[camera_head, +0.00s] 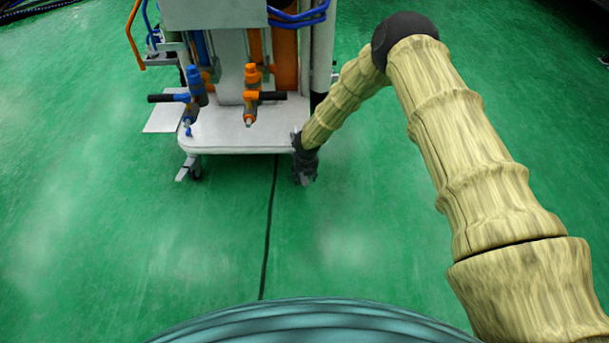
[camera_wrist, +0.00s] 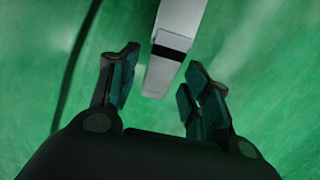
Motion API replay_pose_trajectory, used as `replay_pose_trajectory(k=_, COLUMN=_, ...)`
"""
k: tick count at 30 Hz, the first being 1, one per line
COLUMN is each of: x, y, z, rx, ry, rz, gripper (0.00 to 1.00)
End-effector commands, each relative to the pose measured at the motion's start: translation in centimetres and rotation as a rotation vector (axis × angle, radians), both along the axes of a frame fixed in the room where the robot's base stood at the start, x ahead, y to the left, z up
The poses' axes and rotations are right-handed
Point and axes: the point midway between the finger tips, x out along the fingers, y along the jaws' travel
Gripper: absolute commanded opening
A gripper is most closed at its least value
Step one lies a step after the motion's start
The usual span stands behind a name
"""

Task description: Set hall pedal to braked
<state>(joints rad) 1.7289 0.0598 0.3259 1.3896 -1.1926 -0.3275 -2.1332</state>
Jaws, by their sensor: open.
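The white wheeled base (camera_head: 235,134) of the machine stands on the green floor. A small grey pedal (camera_head: 182,173) sticks out by the caster at its front left corner. My gripper (camera_head: 305,178) is low at the base's front right corner, pointing down, and hides the caster and any pedal there. In the wrist view, a pale grey lever, seemingly a pedal (camera_wrist: 181,18), with a black band and a blunt end lies between my open fingers (camera_wrist: 158,74). I cannot tell whether they touch it. No label shows which one is the hall pedal.
Above the base are a blue valve (camera_head: 196,86) and an orange valve (camera_head: 251,82) with black handles. An orange bent handle (camera_head: 132,38) stands out at the left. The green floor (camera_head: 130,240) in front is clear, with a dark seam (camera_head: 268,220) running across it.

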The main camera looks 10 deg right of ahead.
Motion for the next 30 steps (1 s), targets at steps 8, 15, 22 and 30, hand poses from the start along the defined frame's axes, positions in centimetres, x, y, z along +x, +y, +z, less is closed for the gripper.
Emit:
replay_pose_trajectory(k=8, x=-0.2, y=0.0, z=1.0, rx=0.0, ry=0.0, rz=0.001, gripper=0.48)
replay_pose_trajectory(k=15, x=-0.9, y=0.0, z=4.2, rx=0.001, ry=0.0, rz=0.001, gripper=0.48)
replay_pose_trajectory(k=22, x=-1.6, y=-0.2, z=7.6, rx=0.0, ry=-0.001, rz=0.001, gripper=0.48)
replay_pose_trajectory(k=30, x=-2.3, y=-0.2, z=10.7, rx=0.001, ry=0.0, rz=-0.001, gripper=0.48)
